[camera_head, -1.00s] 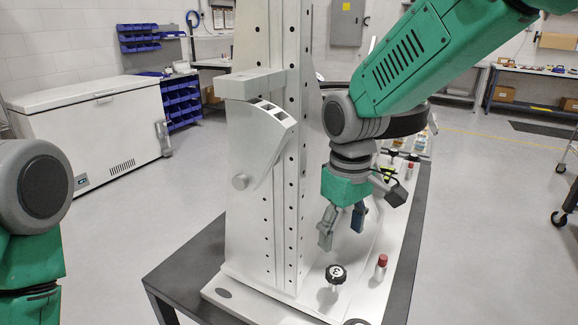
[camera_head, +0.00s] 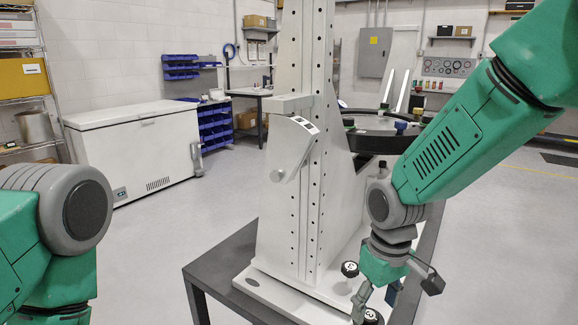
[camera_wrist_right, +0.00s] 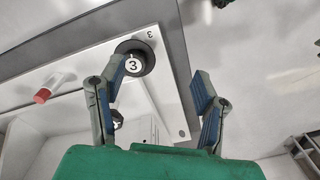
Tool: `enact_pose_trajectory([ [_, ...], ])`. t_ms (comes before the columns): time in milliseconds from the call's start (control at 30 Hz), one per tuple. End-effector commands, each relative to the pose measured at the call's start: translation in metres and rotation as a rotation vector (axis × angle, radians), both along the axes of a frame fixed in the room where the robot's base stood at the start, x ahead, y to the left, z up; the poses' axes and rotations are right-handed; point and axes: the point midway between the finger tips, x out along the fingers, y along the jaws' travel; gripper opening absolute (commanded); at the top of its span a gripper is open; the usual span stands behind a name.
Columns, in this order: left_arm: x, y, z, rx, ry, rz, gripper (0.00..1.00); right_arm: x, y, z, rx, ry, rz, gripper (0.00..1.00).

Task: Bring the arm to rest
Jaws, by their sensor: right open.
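My right arm (camera_head: 455,140) comes in from the right, in green and grey. Its right gripper (camera_head: 376,298) points down by the front right corner of the white fixture (camera_head: 285,210), partly cut off by the lower picture edge. In the right wrist view this gripper (camera_wrist_right: 160,85) is open with nothing between its fingers. A black knob marked 3 (camera_wrist_right: 134,64) shows beside the left fingertip there; I cannot tell whether they touch. Of my left arm (camera_head: 50,235) only upper links show at the left edge; its gripper is out of view.
The fixture stands on a dark table (camera_head: 228,268), with black knobs (camera_head: 350,269) on its base. A red-capped pin (camera_wrist_right: 44,95) lies in the wrist view. A white chest freezer (camera_head: 135,150) and blue bins (camera_head: 215,125) stand behind left. Floor between is clear.

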Motion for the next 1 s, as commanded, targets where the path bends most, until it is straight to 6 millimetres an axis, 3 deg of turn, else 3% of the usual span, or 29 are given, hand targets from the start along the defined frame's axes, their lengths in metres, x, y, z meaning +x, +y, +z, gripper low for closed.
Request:
enact_pose_trajectory([
  [233,-0.001,0.000,-0.002,0.000,0.002,0.000,0.40,-0.037,-0.021,-0.081,0.025,0.008,-0.083,0.58],
  [333,-0.001,0.000,-0.003,0.000,0.002,0.000,0.40,-0.064,-0.035,-0.124,0.032,0.011,-0.133,0.58],
  [467,-0.001,0.000,-0.005,0.000,0.002,0.000,0.40,-0.126,-0.063,-0.187,0.030,0.014,-0.227,0.58],
  [500,-0.001,0.000,-0.006,0.000,0.002,0.000,0.40,-0.149,-0.072,-0.204,0.026,0.012,-0.258,0.58],
  [600,-0.001,0.000,-0.007,0.000,0.002,0.000,0.40,-0.202,-0.095,-0.231,0.009,-0.001,-0.325,0.58],
  [700,-0.001,0.000,-0.008,0.000,0.002,0.000,0.40,-0.241,-0.112,-0.243,-0.010,-0.018,-0.373,0.58],
  [800,-0.001,0.000,-0.009,0.000,0.002,0.000,0.40,-0.265,-0.122,-0.246,-0.023,-0.031,-0.399,0.58],
  [1000,-0.001,0.000,-0.009,0.000,0.002,0.000,0.40,-0.277,-0.128,-0.247,-0.030,-0.044,-0.414,0.58],
])
